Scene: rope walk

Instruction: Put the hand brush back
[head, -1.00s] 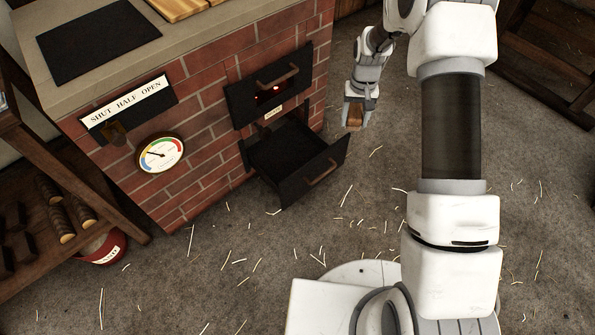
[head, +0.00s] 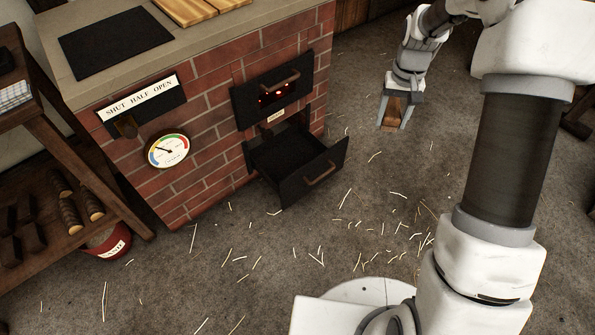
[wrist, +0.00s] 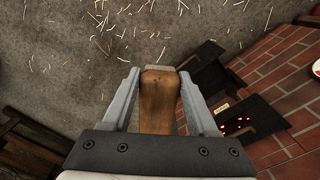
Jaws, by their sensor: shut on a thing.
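My gripper (head: 393,110) points down over the floor, right of the brick stove in the head view. It is shut on the brown wooden hand brush (head: 391,113). In the wrist view the brush's wooden body (wrist: 158,100) lies between the two grey fingers (wrist: 155,95). Its bristles are not visible in either view. The brush is held apart from the stove. I cannot tell its exact height above the floor.
The brick stove (head: 205,115) has an open black drawer (head: 290,155) jutting out below its glowing firebox door (head: 275,85). A wooden shelf rack (head: 70,170) and a red sand bucket (head: 108,241) stand at left. Loose strands litter the open floor.

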